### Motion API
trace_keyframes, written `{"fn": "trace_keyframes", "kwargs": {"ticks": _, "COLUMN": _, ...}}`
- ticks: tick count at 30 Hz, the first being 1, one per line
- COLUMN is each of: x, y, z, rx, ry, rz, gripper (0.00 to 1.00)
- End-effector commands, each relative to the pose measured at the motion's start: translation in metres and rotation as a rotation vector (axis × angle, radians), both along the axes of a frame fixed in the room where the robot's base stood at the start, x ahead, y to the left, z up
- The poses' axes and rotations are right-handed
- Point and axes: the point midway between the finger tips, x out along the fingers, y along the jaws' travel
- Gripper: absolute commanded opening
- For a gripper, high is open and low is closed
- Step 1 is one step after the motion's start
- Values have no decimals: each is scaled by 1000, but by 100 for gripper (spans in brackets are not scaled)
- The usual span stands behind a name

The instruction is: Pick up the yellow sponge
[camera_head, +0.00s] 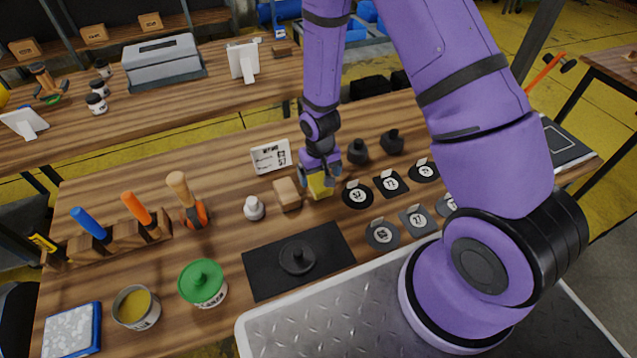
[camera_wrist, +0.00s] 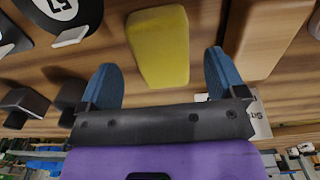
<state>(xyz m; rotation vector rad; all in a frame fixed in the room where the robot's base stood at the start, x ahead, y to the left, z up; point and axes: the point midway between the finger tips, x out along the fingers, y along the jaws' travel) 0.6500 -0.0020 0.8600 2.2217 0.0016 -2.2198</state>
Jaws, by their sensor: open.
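The yellow sponge (camera_head: 320,186) sits on the wooden workbench, below my gripper (camera_head: 319,172) in the head view. In the wrist view the yellow sponge (camera_wrist: 160,46) is a rounded block lying between the lines of the two blue fingertips. My gripper (camera_wrist: 160,80) is open and empty, with one finger to either side of the sponge's near end. In the head view my gripper hides part of the sponge's top. I cannot tell whether the fingers touch it.
A wooden block (camera_head: 287,194) stands close to the left of the sponge. A numbered black disc (camera_head: 357,195) lies close to its right. Dark weights (camera_head: 357,152) stand behind right, and a white sign (camera_head: 271,157) behind left. A black mat (camera_head: 330,243) lies in front.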

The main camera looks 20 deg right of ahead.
Motion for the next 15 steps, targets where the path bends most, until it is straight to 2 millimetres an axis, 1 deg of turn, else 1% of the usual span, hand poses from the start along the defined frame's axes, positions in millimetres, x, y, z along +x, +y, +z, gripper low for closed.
{"fn": "trace_keyframes", "kwargs": {"ticks": 1, "x": -1, "y": 1, "z": -8, "rx": -1, "ry": 4, "rz": 1, "gripper": 89}}
{"fn": "trace_keyframes", "kwargs": {"ticks": 3, "x": -2, "y": 2, "z": -17, "rx": -1, "ry": 3, "rz": 0, "gripper": 89}}
{"fn": "trace_keyframes", "kwargs": {"ticks": 6, "x": -2, "y": 2, "z": -27, "rx": -1, "ry": 3, "rz": 0, "gripper": 89}}
{"fn": "trace_keyframes", "kwargs": {"ticks": 10, "x": -1, "y": 2, "z": -33, "rx": -1, "ry": 0, "rz": 0, "gripper": 89}}
{"fn": "trace_keyframes", "kwargs": {"ticks": 15, "x": -1, "y": 2, "z": -34, "rx": -1, "ry": -1, "rz": -1, "gripper": 89}}
